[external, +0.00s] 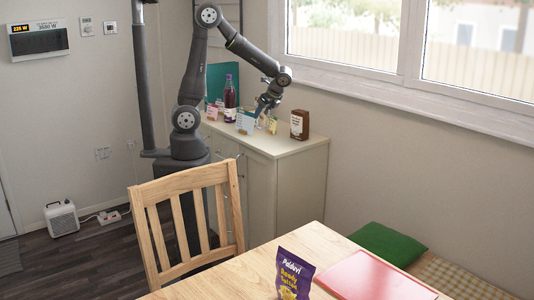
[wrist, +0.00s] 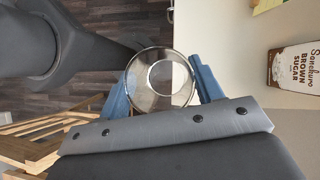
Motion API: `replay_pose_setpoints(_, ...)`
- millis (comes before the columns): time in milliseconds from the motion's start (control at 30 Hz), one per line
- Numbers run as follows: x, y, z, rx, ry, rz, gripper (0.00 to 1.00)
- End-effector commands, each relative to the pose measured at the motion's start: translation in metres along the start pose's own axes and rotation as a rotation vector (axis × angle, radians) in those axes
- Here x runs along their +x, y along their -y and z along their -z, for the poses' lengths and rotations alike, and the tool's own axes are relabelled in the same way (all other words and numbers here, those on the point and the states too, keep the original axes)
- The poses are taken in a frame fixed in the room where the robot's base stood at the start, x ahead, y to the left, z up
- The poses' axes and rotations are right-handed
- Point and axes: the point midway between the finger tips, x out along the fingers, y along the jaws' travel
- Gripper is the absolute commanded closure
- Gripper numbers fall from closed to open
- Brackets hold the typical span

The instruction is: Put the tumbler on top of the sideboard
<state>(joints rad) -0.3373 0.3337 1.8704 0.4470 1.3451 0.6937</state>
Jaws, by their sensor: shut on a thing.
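The tumbler (wrist: 160,78) is clear glass and shows from above in the wrist view, with its round rim facing the camera. My gripper (wrist: 161,92) is shut on it, one blue finger on each side. In the external view my gripper (external: 266,104) is low over the sideboard (external: 284,146); the glass is hard to make out there. In the wrist view the tumbler overlaps the edge between dark floor and the pale sideboard top (wrist: 225,62). I cannot tell whether its base touches the top.
On the sideboard stand a dark bottle (external: 229,98), a pale blue packet (external: 245,122) and a brown sugar box (external: 299,124), also in the wrist view (wrist: 295,67). Bare top lies at its front right. A wooden chair (external: 187,184) and table (external: 240,277) stand in front.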

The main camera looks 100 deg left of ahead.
Motion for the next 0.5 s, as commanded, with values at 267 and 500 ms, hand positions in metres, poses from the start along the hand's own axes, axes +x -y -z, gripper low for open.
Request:
replay_pose_setpoints(267,0.013,0.008,-0.007,-0.016,0.003,-0.012,0.71)
replay_pose_setpoints(500,0.062,0.043,-0.024,-0.018,0.003,-0.014,0.71)
